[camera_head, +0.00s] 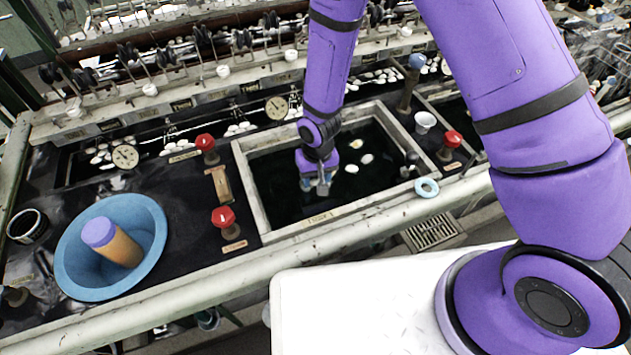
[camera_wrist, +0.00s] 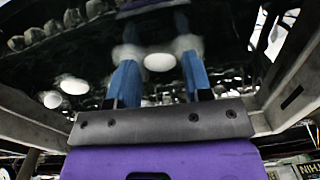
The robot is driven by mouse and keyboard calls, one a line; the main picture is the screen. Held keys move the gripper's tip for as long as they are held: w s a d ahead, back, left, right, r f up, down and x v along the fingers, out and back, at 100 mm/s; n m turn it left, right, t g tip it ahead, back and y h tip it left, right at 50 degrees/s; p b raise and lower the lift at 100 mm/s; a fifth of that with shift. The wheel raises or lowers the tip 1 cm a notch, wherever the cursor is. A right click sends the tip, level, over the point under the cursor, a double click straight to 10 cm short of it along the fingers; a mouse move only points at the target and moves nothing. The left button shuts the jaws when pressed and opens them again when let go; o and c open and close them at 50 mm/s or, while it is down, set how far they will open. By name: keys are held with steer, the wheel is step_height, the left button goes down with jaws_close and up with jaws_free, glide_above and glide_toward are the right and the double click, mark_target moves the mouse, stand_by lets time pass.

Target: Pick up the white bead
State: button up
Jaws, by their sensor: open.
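My gripper (camera_head: 320,186) points down into the dark basin (camera_head: 240,180), left of its middle. In the wrist view its two blue fingers are open (camera_wrist: 158,66). A small white oval thing (camera_wrist: 160,62) shows in the gap between the fingertips, apart from both; I cannot tell whether it is the white bead or a cocoon, nor its depth. Blurred pale shapes lie at each fingertip. In the head view, white oval things (camera_head: 367,158) and (camera_head: 352,168) lie in the basin right of my gripper, with a yellowish one (camera_head: 356,143) behind them.
The basin's pale rim surrounds my gripper. A blue bowl (camera_head: 70,240) with a purple-topped cylinder (camera_head: 123,250) stands at left. Red knobs (camera_head: 224,217), (camera_head: 205,142), (camera_head: 452,139) rise beside the basin.

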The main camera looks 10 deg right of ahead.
mark_target(315, 180)
steer(key=shift+f, duration=0.45)
steer(key=c, duration=0.4)
steer(key=shift+r, duration=0.15)
step_height(315, 180, up, 10)
stand_by(0.4)
